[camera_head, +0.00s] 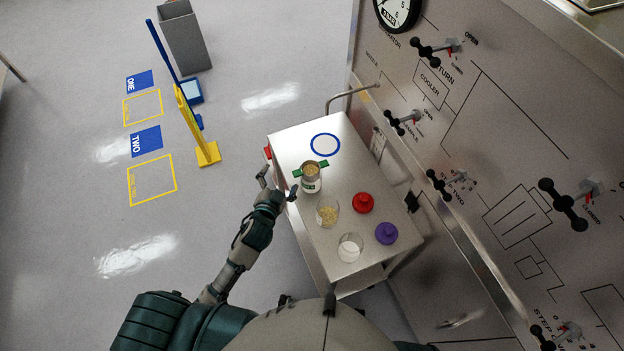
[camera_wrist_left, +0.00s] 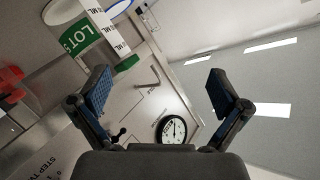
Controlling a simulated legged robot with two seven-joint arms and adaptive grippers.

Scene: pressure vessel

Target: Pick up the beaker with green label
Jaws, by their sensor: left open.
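The beaker with green label (camera_head: 312,186) stands on the metal cart, with tan contents at its top and green tabs at its sides. In the left wrist view the beaker (camera_wrist_left: 62,14) is at the upper left, its green label reading "LOT" in part. A green tab (camera_wrist_left: 128,62) shows beside it. My left gripper (camera_head: 277,183) is open and empty at the cart's left edge, just left of the beaker and apart from it. In the left wrist view the open fingers (camera_wrist_left: 160,92) have nothing between them. My right gripper is not in view.
The cart (camera_head: 290,143) also holds a glass beaker with yellowish pieces (camera_head: 327,214), a clear beaker (camera_head: 350,247), a red knobbed piece (camera_head: 363,203) and a purple one (camera_head: 386,233). A blue ring (camera_head: 325,145) at the back is empty. A valve panel (camera_head: 500,130) borders the right.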

